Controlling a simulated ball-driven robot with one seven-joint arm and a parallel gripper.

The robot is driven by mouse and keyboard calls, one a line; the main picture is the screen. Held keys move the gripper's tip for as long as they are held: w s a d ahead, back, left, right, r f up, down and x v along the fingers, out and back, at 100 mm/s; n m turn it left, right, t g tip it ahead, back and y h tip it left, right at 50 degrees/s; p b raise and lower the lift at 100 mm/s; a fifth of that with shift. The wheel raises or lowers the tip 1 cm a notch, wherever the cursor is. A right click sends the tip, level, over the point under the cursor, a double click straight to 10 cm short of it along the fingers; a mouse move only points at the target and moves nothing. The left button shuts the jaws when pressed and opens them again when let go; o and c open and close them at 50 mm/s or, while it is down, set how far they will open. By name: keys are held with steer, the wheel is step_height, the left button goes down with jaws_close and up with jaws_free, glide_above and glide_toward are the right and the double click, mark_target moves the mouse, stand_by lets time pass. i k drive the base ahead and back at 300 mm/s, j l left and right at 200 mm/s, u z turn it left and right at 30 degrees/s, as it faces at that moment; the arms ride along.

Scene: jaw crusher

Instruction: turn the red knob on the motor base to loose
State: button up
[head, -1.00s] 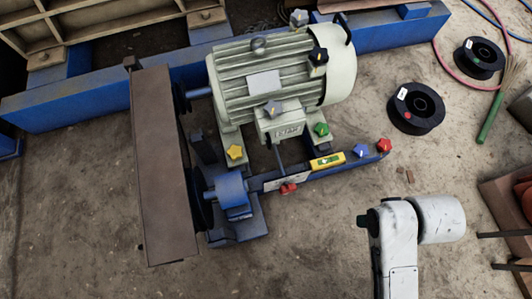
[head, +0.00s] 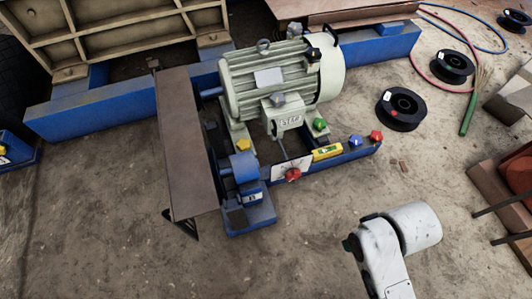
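The motor base is a blue frame (head: 335,160) under a pale grey-green electric motor (head: 280,88). One red knob (head: 292,174) sits on the front side of the base, against a white label plate (head: 278,163). The label's text and the knob's pointer are too small to read. A second red knob (head: 376,136) stands at the right end of the base, beside a blue knob (head: 355,140). White links of my arm show at lower right, apart from the base. My gripper is out of the picture.
A yellow level (head: 327,151), a green knob (head: 320,124) and a yellow knob (head: 243,145) are on the base. A brown belt guard (head: 185,140) stands left. A black spool (head: 402,108) lies right on the ground. The ground in front is clear.

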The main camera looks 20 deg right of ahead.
mark_target(377, 136)
steer(key=i+l+u, duration=0.1)
steer(key=l, duration=0.4)
steer(key=i+l+u, duration=0.1)
steer(key=i+l, duration=0.15)
steer(key=l, duration=0.25)
steer(key=i+l+u, duration=0.1)
steer(key=l, duration=0.45)
steer(key=i+l+u, duration=0.15)
steer(key=l, duration=0.35)
steer(key=i+l+u, duration=0.1)
steer(key=l, duration=0.45)
